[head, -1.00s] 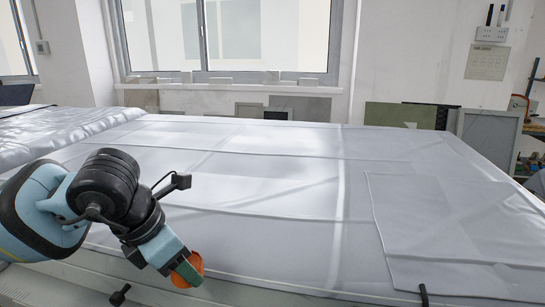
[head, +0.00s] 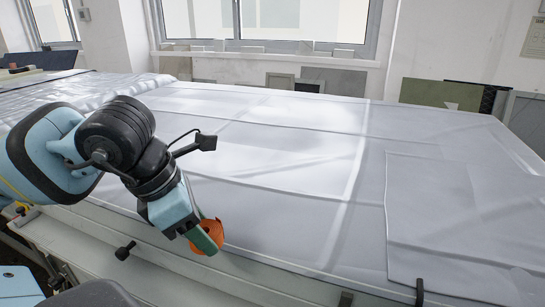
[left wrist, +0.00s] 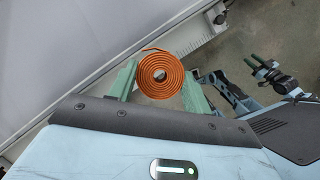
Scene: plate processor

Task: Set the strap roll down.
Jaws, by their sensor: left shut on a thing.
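The strap roll (left wrist: 160,74) is an orange coil of wound strap. In the left wrist view it sits between the two green fingers of my left gripper (left wrist: 160,84), which is shut on it. In the head view the roll (head: 205,241) shows as an orange patch partly hidden behind a green finger of the left gripper (head: 207,236). The gripper holds it by the near edge of the large table (head: 270,195). I cannot tell whether the roll touches the surface.
The table is covered in pale grey sheeting, with a separate flat sheet (head: 455,225) at the right. Its middle is clear. A black knob (head: 125,250) and a dark upright peg (head: 419,291) stand along the near edge. A green panel (head: 440,93) leans at the back wall.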

